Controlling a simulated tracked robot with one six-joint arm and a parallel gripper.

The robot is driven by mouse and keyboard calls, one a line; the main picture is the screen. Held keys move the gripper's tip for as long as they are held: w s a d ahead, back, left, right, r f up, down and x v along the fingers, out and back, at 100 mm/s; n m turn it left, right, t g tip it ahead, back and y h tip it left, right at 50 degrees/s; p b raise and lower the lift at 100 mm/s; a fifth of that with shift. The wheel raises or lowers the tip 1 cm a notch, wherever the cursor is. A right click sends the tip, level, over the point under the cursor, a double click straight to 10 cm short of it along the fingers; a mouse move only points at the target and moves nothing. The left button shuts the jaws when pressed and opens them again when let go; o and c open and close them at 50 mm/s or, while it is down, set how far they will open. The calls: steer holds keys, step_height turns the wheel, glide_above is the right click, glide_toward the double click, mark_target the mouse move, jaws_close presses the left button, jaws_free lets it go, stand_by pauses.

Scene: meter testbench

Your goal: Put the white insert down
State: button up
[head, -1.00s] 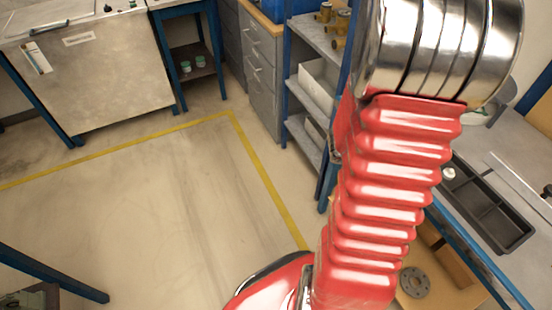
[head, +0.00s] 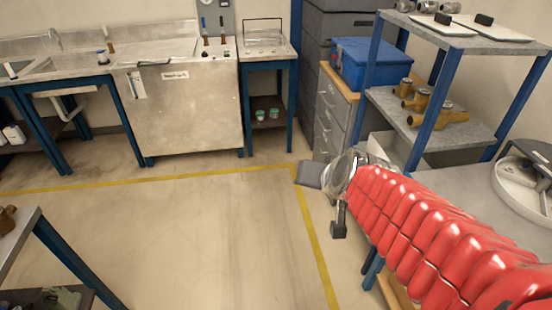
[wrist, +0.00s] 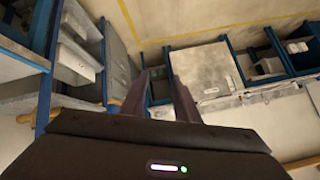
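My gripper shows in the wrist view (wrist: 161,74) with its two dark fingers apart. Room scenery shows through the gap between the fingertips, and I make out no held part there. In the head view the grey end of my arm (head: 308,175) points left over the floor, in front of the drawer cabinet; its fingers are too small to tell apart there. I cannot pick out the white insert for certain in either current view.
A shelf (head: 470,42) at right holds brass meter bodies (head: 440,117) and a blue crate (head: 374,64) stands behind it. A round white basin (head: 512,192) is at the right edge. A steel testbench (head: 185,110) stands at the back. The floor (head: 190,240) is clear.

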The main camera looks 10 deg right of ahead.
steer(key=s+a+n+g, duration=0.1)
steer(key=s+a+n, duration=0.1)
steer(key=s, duration=0.4)
steer(key=s+a+n+g, duration=0.2)
steer(key=s+a, duration=0.1)
steer(key=s, duration=0.4)
steer(key=shift+s+a+r+n+g, duration=0.2)
steer(key=shift+a+r+n+g, duration=0.15)
steer(key=shift+r+n, duration=0.1)
steer(key=shift+d, duration=0.1)
